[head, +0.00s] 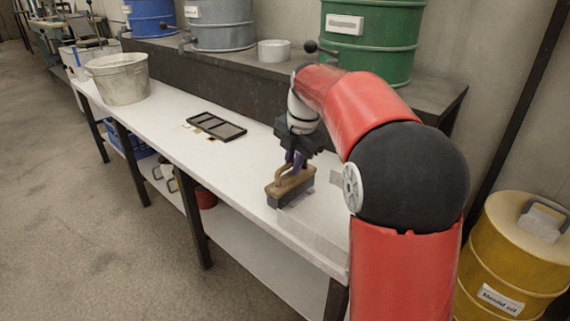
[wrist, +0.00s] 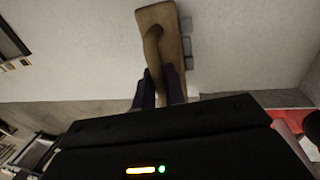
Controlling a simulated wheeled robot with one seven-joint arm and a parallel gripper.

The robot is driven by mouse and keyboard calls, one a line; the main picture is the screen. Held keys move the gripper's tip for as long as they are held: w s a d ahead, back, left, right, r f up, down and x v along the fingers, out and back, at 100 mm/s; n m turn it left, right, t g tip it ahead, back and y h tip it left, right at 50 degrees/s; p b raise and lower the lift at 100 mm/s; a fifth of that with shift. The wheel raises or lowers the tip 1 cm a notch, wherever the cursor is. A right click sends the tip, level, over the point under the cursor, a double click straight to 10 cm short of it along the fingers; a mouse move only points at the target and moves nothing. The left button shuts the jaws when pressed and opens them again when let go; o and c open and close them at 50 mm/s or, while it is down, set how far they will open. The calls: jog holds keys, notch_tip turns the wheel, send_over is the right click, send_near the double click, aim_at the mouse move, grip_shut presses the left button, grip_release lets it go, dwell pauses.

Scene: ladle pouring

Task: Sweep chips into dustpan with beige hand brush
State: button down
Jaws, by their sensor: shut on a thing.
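The beige hand brush (head: 290,184) has a flat wooden block, dark bristles underneath and a looped handle on top. It is on or just above the white bench near its front edge; I cannot tell if the bristles touch. My gripper (head: 296,160) is shut on its handle from above. In the wrist view the brush (wrist: 165,30) lies ahead of my gripper (wrist: 160,88). The black dustpan (head: 215,125) lies flat on the bench, to the left of and beyond the brush. A few small light chips (head: 190,127) show at its left edge and also in the wrist view (wrist: 20,63).
The white bench (head: 165,118) is clear between brush and dustpan. A metal bucket (head: 119,79) stands at its far left end. A dark raised shelf (head: 240,76) behind carries a green drum (head: 372,45), other drums and a small white bowl (head: 274,51). A yellow drum (head: 515,250) stands at right.

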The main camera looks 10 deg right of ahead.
jog(key=shift+s+d+b, duration=1.15)
jog(key=shift+s+d, duration=1.6)
jog(key=shift+s, duration=1)
notch_tip(320, 180, up, 8)
jog(key=p, duration=0.6)
jog(key=shift+w+a+f, duration=0.15)
jog(key=shift+w+f, duration=0.05)
jog(key=shift+r, duration=0.1)
